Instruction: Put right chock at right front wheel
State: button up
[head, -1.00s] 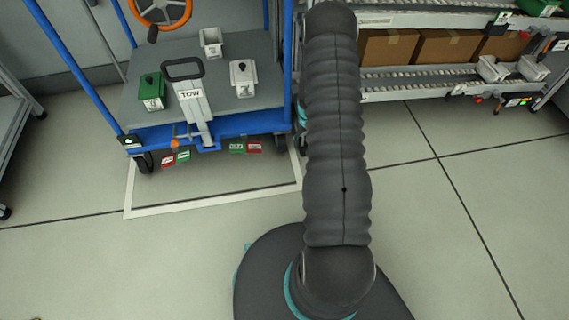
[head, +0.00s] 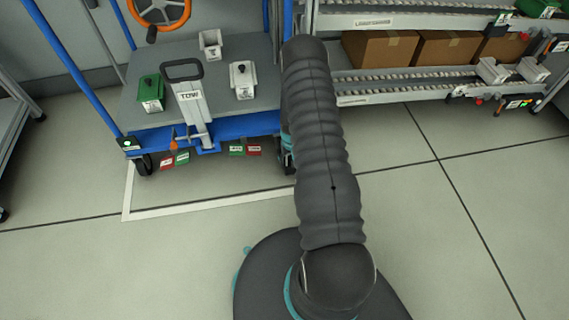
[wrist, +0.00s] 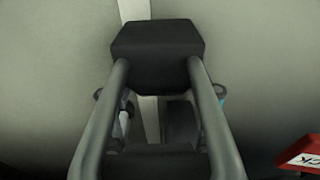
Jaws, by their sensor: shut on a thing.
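In the wrist view my gripper (wrist: 158,95) shows as two grey bars running up to a dark block (wrist: 158,50), which I take to be the right chock. It is shut on that block, above the floor. A dark shape (wrist: 180,122) behind the bars may be a wheel; I cannot tell surely. In the head view the cart (head: 222,132) has a blue front edge, and its left front wheel (head: 145,166) shows. The right front corner is largely covered by my arm, so the right front wheel, gripper and chock are not clear there.
The tow handle (head: 190,95) rises at the front. A roller rack (head: 410,85) with cartons stands right. The floor in front is clear.

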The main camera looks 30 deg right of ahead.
jog(key=shift+w+a+f, duration=0.15)
jog(key=shift+a, duration=0.45)
jog(key=shift+w+a+f, duration=0.1)
jog(key=shift+w+a, duration=0.05)
jog(key=shift+a, duration=0.45)
jog(key=shift+d+f, duration=0.1)
jog(key=shift+f, duration=0.2)
jog(key=shift+f, duration=0.2)
jog(key=o, duration=1.4)
jog(key=shift+c, duration=0.2)
jog(key=shift+r, duration=0.15)
